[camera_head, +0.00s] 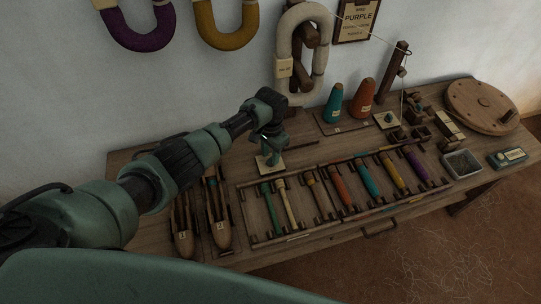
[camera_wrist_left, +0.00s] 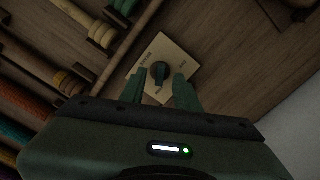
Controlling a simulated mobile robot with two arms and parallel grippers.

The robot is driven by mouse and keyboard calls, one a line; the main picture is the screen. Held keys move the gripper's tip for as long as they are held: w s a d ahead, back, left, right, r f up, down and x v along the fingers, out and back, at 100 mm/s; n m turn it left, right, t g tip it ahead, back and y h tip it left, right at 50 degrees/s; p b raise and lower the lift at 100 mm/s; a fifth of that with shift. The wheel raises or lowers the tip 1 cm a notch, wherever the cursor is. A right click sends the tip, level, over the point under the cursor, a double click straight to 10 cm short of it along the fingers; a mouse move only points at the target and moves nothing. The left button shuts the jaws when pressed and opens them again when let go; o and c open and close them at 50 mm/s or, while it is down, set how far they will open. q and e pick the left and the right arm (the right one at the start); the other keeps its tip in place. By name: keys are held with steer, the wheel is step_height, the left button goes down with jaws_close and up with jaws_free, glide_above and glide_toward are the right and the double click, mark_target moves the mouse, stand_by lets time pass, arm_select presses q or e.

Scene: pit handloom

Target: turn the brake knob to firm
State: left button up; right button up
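The brake knob (camera_wrist_left: 160,71) is a small dark knob on a square cream plate (camera_wrist_left: 168,52) with small lettering, too blurred to read. The plate also shows in the head view (camera_head: 263,164) on the bench, left of centre; the knob is hard to make out there. My left gripper (camera_head: 270,142) points down just above the plate. In the left wrist view my left gripper (camera_wrist_left: 160,78) is open, one finger on each side of the knob, with gaps between fingers and knob. I cannot tell the knob's exact setting. My right gripper is not in view.
A rack of coloured bobbins (camera_head: 341,191) lies right of the plate, and two wooden shuttles (camera_head: 183,240) lie to the left. Teal and orange yarn cones (camera_head: 333,104) stand behind. Yarn hanks (camera_head: 226,38) hang on the wall. A round wooden disc (camera_head: 482,106) lies far right.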

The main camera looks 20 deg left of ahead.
mark_target(270, 159)
arm_select(q)
step_height(270, 159, up, 7)
steer(key=shift+f, duration=0.2)
steer(key=shift+f, duration=0.1)
stand_by(0.5)
